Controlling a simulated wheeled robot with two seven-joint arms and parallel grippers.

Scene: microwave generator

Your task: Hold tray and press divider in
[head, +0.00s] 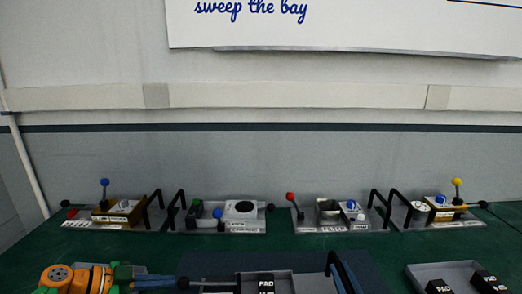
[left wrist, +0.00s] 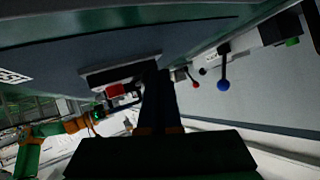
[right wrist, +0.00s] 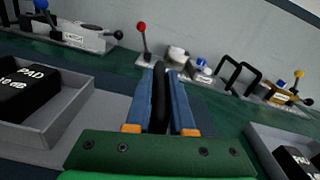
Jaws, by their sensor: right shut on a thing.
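A grey tray (head: 306,287) with black PAD blocks (head: 264,284) stands at the bottom middle of the head view. My right gripper (right wrist: 162,75) is shut on its upright black handle (right wrist: 160,100). In the right wrist view the tray wall (right wrist: 72,114) and a PAD block (right wrist: 28,92) lie left of the fingers. My left arm shows at the lower left of the head view. In the left wrist view my left gripper (left wrist: 158,75) has its dark fingers close together, near a grey tray (left wrist: 118,70) with a red part (left wrist: 115,90). I cannot make out the divider.
Several grey trays with levers and coloured knobs stand along the back, such as one with a red knob (head: 290,196) and one with a yellow knob (head: 457,182). Another tray with black blocks (head: 488,280) is at the lower right.

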